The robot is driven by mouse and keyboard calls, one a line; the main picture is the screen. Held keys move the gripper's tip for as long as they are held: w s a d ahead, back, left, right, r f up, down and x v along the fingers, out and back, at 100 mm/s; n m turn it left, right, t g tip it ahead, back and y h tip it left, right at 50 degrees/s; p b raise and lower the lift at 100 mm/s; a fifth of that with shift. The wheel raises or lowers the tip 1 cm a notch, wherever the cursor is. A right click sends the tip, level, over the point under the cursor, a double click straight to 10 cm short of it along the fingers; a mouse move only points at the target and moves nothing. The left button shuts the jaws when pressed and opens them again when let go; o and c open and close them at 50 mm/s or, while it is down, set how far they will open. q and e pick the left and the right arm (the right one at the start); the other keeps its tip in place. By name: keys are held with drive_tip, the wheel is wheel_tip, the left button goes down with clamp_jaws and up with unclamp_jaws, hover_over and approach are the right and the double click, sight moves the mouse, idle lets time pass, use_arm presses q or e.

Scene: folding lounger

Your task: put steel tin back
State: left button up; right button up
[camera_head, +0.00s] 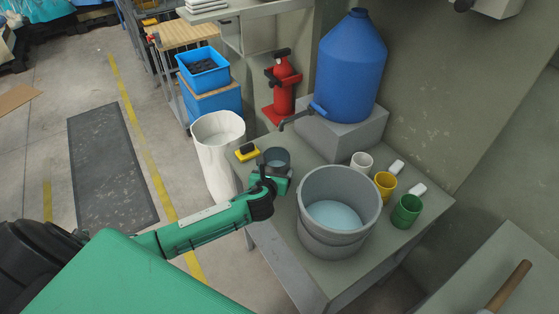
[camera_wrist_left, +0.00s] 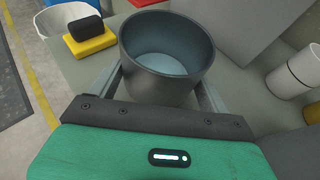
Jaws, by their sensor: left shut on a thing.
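The steel tin (camera_head: 277,160) is a dark grey, open-topped cup at the left end of the grey table. It also shows in the left wrist view (camera_wrist_left: 168,84), upright, with pale blue at its bottom. My left gripper (camera_head: 272,178) has its fingers on both sides of the tin and is shut on it. In the left wrist view the two fingers (camera_wrist_left: 160,88) run along the tin's sides. I cannot tell whether the tin's base touches the table. My right gripper is not in view.
A large grey bucket (camera_head: 353,184) with pale blue water stands right of the tin. White (camera_head: 361,162), yellow (camera_head: 385,184) and green (camera_head: 406,211) cups stand beyond it. A yellow-and-black sponge (camera_head: 246,152) lies left of the tin. A blue water jug with a tap (camera_head: 350,70) stands behind.

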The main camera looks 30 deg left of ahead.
sight(279, 156)
use_arm(q)
drive_tip(key=w, duration=0.2)
drive_tip(key=w+a, duration=0.1)
drive_tip(key=w, duration=0.4)
drive_tip(key=shift+a+p, duration=0.35)
drive_tip(key=shift+p, duration=0.05)
drive_tip(key=shift+f, duration=1.75)
drive_tip(key=shift+f, duration=0.1)
drive_tip(key=o, duration=1.1)
drive_tip(key=shift+s, duration=0.1)
drive_tip(key=v, duration=1.2)
drive_tip(key=shift+a, duration=0.1)
